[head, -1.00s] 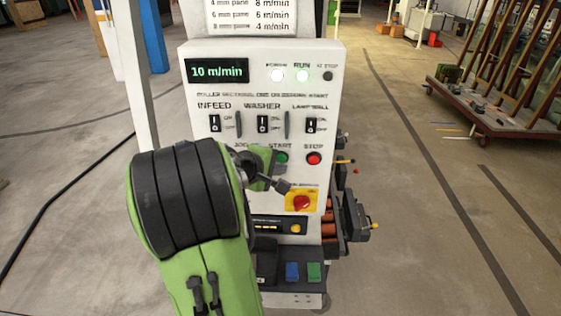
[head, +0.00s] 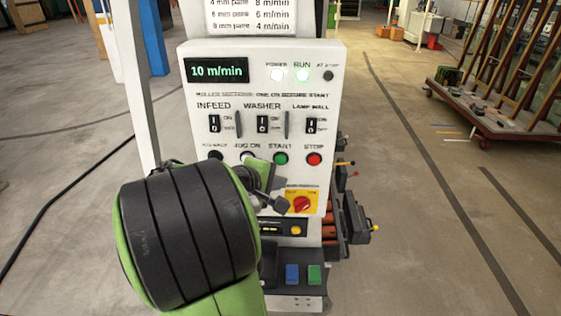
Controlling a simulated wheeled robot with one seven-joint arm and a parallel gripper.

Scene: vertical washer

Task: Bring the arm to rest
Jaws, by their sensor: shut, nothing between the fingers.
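My arm, green with a thick black-banded joint, fills the lower left of the head view. My gripper (head: 284,205) is small and dark at its far end. It is shut with nothing in it, in front of the lower panel, just left of the red rotary switch on its yellow plate (head: 303,203). Whether it touches the panel cannot be told. The white control panel (head: 232,140) shows 10 m/min on its display (head: 216,70). The POWER lamp (head: 276,75) and RUN lamp (head: 302,75) are lit. The green START button (head: 280,158) and red STOP button (head: 314,159) are in clear view.
Three rocker switches, including INFEED (head: 214,124), sit mid-panel. Blue (head: 292,273) and green (head: 314,273) blocks are at the panel's base. Levers and dark boxes (head: 355,222) stick out at right. A glass rack trolley (head: 490,120) stands far right. Floor between is open.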

